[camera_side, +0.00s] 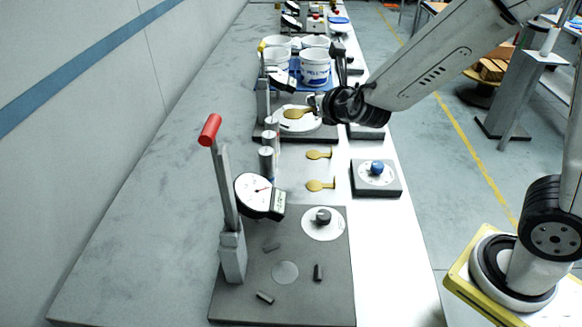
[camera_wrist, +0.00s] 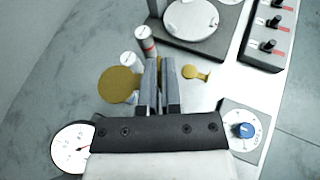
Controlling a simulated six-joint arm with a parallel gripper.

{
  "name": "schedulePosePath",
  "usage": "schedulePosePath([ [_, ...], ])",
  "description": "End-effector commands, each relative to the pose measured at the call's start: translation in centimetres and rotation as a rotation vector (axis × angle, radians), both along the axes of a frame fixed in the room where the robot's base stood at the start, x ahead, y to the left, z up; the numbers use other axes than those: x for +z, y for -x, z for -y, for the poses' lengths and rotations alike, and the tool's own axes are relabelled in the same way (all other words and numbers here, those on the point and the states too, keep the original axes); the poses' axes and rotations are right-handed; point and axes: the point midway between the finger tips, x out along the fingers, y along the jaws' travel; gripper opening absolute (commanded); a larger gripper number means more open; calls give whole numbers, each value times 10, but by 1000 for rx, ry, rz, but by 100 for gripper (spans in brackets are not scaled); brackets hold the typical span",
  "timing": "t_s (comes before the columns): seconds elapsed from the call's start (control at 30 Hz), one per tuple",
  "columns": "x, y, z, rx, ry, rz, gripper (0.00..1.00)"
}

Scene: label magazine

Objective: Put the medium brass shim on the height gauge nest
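My gripper (camera_side: 317,105) is shut on the tab of a brass shim (camera_side: 297,114), held above the bench near the rear gauge. In the wrist view the shim's round disc (camera_wrist: 119,85) sticks out left of my gripper fingers (camera_wrist: 158,72). Two more brass shims, one farther (camera_side: 318,154) and one nearer (camera_side: 319,185), lie on the bench; I cannot tell which size each is. The wrist view shows one lying shim (camera_wrist: 195,73) right of the fingers. The front height gauge has a grey base plate (camera_side: 240,300) with a pale round spot (camera_side: 285,272), bare, that looks like the nest.
A red-handled lever (camera_side: 210,130) and dial (camera_side: 258,195) stand over the base plate. Grey cylinders (camera_side: 267,160) stand left of the shims. A blue-knob box (camera_side: 376,180) is to the right. White tubs (camera_side: 315,70) stand behind. Small dark pieces (camera_side: 265,297) lie on the plate.

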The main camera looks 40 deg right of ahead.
Motion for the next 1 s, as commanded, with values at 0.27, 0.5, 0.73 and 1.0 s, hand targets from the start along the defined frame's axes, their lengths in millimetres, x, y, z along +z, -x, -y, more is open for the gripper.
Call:
schedulePosePath([
  [0.27, -1, 1, 0, -9, 0, 1, 0],
  [0.5, -12, 8, 3, -86, -1, -2, 0],
  [0.73, -33, 28, 12, -253, 3, -3, 0],
  [1.0, -61, 69, 28, -515, 3, -3, 0],
])
